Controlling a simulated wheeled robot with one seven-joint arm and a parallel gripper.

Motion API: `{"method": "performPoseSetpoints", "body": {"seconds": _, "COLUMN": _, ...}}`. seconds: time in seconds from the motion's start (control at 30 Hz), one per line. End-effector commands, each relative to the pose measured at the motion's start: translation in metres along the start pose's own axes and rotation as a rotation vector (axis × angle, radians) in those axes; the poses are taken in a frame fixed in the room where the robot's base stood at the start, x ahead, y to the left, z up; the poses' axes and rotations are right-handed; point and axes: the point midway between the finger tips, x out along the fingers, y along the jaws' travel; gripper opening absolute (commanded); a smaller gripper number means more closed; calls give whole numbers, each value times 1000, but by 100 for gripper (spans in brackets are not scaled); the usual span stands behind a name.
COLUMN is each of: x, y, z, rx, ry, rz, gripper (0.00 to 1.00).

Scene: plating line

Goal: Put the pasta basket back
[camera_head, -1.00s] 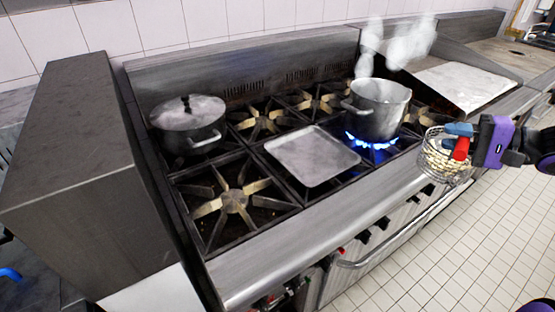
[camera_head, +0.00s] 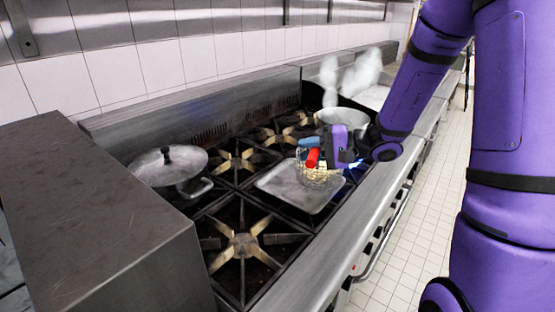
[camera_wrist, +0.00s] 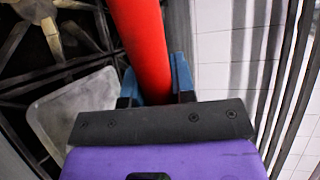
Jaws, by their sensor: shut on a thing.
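The pasta basket (camera_head: 316,180) is a wire basket with pale pasta in it and a red handle (camera_head: 312,158). In the head view it appears over the metal tray (camera_head: 276,184) on the stove; I cannot tell whether it touches the tray. My gripper (camera_head: 310,145) has blue fingers and is shut on the red handle. In the wrist view the handle (camera_wrist: 143,40) runs up from between the fingers (camera_wrist: 158,85), and the basket itself is out of sight. The steaming pot (camera_head: 340,118) stands behind my gripper, partly hidden by it.
A lidded pot (camera_head: 170,165) stands at the stove's left. Open burners (camera_head: 243,245) lie at the front and back. A steel counter block (camera_head: 95,230) fills the near left. Tiled floor (camera_head: 445,140) is clear at the right.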

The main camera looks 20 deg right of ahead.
Motion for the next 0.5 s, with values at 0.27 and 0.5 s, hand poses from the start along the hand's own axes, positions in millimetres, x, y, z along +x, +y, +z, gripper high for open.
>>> {"method": "performPoseSetpoints", "body": {"seconds": 0.27, "x": 52, "y": -7, "z": -14, "rx": -4, "ry": -3, "rz": -1, "gripper": 0}}
{"method": "performPoseSetpoints", "body": {"seconds": 0.5, "x": 66, "y": -8, "z": -19, "rx": -3, "ry": 0, "rz": 0, "gripper": 0}}
